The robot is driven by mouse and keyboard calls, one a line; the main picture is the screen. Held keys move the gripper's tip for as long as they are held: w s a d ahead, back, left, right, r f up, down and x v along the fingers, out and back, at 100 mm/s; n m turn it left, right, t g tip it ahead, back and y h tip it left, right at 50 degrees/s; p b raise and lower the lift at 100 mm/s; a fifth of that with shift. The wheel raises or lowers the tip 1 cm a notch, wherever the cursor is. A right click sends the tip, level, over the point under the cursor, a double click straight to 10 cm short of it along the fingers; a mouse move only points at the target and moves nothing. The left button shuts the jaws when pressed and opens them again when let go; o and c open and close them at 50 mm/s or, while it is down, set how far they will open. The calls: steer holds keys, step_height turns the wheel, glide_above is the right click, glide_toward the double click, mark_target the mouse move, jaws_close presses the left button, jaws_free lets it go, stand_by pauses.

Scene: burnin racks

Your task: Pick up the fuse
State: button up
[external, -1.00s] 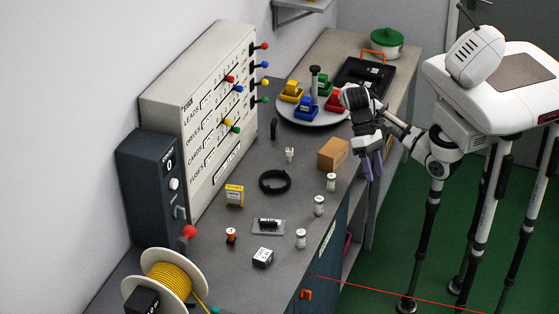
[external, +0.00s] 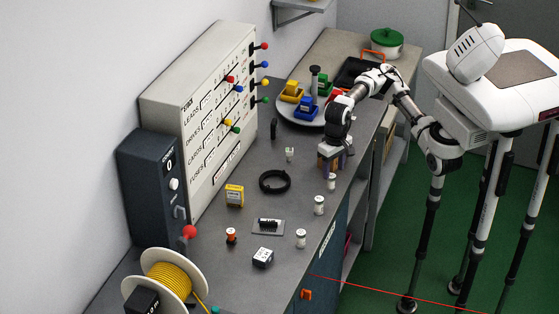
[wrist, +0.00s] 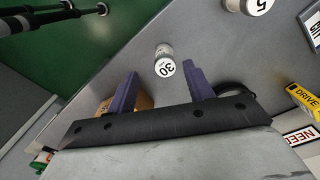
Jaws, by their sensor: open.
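Several small white cylinders that look like fuses stand in a row along the bench's front edge. The nearest to my gripper (external: 332,168) is a white fuse (external: 331,182); the others are a middle fuse (external: 319,205) and a front fuse (external: 300,238). In the wrist view a fuse marked 30 (wrist: 164,63) shows between and beyond my two purple fingers (wrist: 158,91), apart from them. Another fuse, marked 5 (wrist: 257,5), is at the top right. My gripper is open and empty, pointing down over the bench. Which fuse is meant, I cannot tell.
A brown box (wrist: 141,100) is beside my left finger in the wrist view, mostly hidden in the external view. A black cable ring (external: 275,181), a yellow box (external: 234,195) and a white-and-black box (external: 263,257) lie on the bench. The rack (external: 215,110) stands behind.

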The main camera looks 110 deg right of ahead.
mark_target(332, 176)
steer(key=shift+w+a+f+p, duration=0.1)
steer(key=shift+f+p, duration=0.15)
steer(key=shift+f, duration=0.7)
steer(key=shift+w+d+f+p, duration=0.1)
steer(key=shift+w+f+p, duration=0.1)
steer(key=shift+f, duration=0.75)
steer(key=shift+w+a+f+p, duration=0.1)
steer(key=shift+f+p, duration=0.15)
steer(key=shift+f, duration=0.7)
steer(key=c, duration=1.1)
steer(key=shift+r, duration=0.15)
